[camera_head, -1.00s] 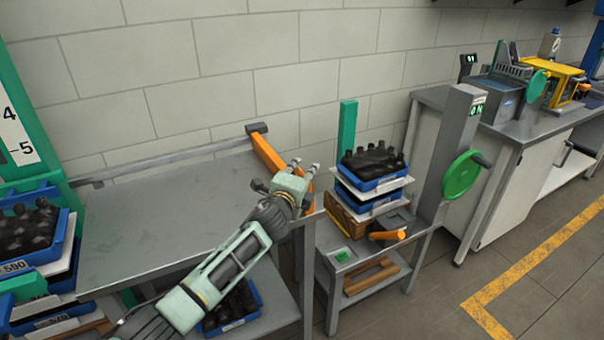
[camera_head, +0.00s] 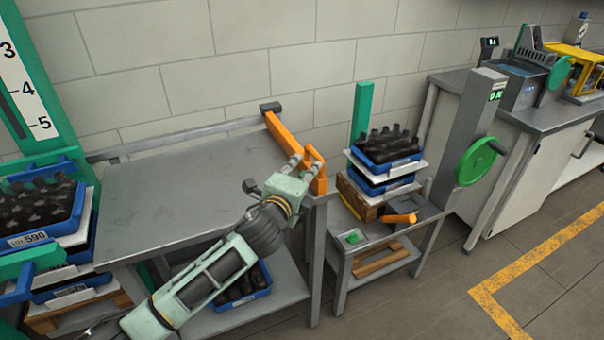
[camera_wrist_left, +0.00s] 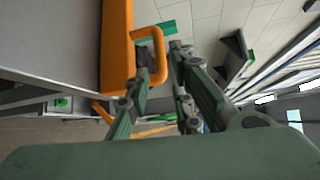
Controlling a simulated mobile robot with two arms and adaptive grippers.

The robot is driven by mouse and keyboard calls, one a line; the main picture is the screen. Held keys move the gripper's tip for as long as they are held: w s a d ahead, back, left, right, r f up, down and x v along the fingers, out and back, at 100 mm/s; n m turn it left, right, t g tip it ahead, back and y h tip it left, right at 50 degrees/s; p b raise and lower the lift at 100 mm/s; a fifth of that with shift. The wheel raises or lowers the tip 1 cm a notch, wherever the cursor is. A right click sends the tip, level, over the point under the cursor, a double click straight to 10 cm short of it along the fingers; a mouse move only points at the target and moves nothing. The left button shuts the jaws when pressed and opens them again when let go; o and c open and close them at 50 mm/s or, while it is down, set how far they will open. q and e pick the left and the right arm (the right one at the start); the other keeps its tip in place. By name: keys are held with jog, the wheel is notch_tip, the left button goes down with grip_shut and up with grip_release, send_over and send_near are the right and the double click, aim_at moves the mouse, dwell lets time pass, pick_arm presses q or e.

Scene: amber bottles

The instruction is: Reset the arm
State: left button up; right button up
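My left arm (camera_head: 215,275) reaches up from the bottom left in the head view, in front of the grey table. My left gripper (camera_head: 303,163) is at the table's right edge, at the orange handle (camera_head: 317,170) on the end of an orange bar. In the left wrist view, the fingers (camera_wrist_left: 162,50) are spread apart. One side of the looped handle (camera_wrist_left: 165,62) appears between them; I cannot tell whether they touch it. No held object shows. My right arm and gripper are not in view.
The grey table (camera_head: 180,185) has a bare top. Blue crates of dark bottles stand at left (camera_head: 45,235), on the lower shelf (camera_head: 247,298) and on the small stand (camera_head: 392,162). A green wheel (camera_head: 477,162) is on a grey post. Floor at right is clear.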

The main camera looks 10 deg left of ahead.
pick_arm(q)
jog(key=shift+s+a+r, duration=0.1)
jog(key=shift+s+a, duration=0.05)
jog(key=shift+s, duration=0.45)
